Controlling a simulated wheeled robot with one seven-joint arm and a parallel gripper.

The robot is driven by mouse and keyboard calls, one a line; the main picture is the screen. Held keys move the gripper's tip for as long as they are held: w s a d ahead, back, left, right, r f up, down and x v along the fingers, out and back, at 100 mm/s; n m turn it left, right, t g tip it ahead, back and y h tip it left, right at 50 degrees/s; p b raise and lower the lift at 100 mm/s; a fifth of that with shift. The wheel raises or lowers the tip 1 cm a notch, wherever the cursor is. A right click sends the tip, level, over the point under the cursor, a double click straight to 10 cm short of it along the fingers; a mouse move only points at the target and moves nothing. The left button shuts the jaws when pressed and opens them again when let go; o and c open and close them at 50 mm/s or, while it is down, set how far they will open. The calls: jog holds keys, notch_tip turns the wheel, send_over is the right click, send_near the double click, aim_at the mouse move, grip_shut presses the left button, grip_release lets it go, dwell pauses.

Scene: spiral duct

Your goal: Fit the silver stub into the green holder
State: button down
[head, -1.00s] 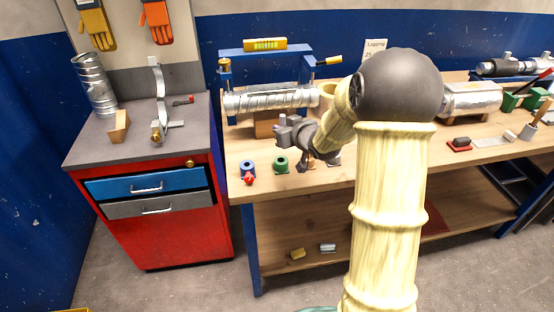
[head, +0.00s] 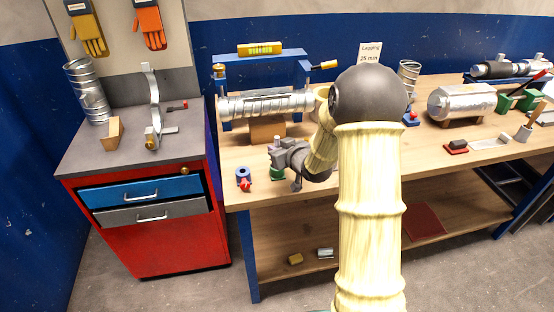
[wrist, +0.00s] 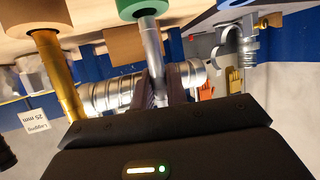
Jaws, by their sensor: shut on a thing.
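The silver stub (wrist: 150,42) is upright between the dark jaws of my gripper (wrist: 162,88) in the wrist view, which is upside down. Its lower end meets the mouth of the green holder (wrist: 138,8); I cannot tell how deep it sits. In the head view my gripper (head: 277,155) is low over the bench, right above the green holder (head: 276,173), and hides part of it. A small light tip of the stub (head: 277,141) seems to show above the jaws.
In the wrist view a brass rod (wrist: 58,80) stands in a tan holder (wrist: 42,45) beside the green one. A spiral duct (head: 262,104) in a blue frame is behind.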

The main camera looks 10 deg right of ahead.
jog(key=shift+f, duration=1.8)
jog(key=shift+f, duration=0.1)
jog(key=c, duration=1.4)
grip_release()
